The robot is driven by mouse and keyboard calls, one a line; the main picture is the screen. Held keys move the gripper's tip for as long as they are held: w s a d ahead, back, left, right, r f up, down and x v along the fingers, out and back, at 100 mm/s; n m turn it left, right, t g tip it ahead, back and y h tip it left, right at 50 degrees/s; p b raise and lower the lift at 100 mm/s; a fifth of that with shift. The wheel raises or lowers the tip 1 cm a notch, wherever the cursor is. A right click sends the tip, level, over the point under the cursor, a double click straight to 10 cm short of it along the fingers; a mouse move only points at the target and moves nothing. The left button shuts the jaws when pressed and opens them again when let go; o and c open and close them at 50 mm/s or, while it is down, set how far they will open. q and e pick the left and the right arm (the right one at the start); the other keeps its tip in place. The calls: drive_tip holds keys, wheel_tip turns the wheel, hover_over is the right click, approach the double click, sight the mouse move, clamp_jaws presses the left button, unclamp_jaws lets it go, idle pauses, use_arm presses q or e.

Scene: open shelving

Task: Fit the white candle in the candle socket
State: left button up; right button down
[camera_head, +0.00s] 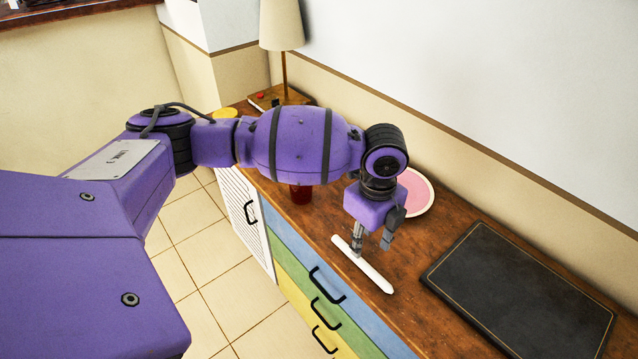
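The white candle (375,275) lies on its side on the wooden cabinet top (420,250), near the front edge, slanting from upper left to lower right. My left gripper (372,243) points down just above the candle's upper-left half. Its two fingers are spread apart, one close to the candle and one farther back toward the wall. No grip on the candle shows. I cannot make out the candle socket for certain. A dark red object (301,194), partly hidden under my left arm, stands on the cabinet top. My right gripper is not in view.
A pink plate with a pale rim (414,193) lies behind the gripper. A dark flat board or book (520,290) covers the right part of the top. A lamp (282,28) stands at the far end. A yellow round object (226,113) is partly behind my arm.

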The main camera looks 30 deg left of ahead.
sight(362, 261)
use_arm(q)
drive_tip(key=shift+s+f, duration=0.45)
drive_tip(key=shift+f, duration=0.3)
wheel_tip(362, 261, down, 4)
drive_tip(key=shift+f, duration=0.2)
drive_tip(key=shift+r, duration=0.1)
clamp_jaws()
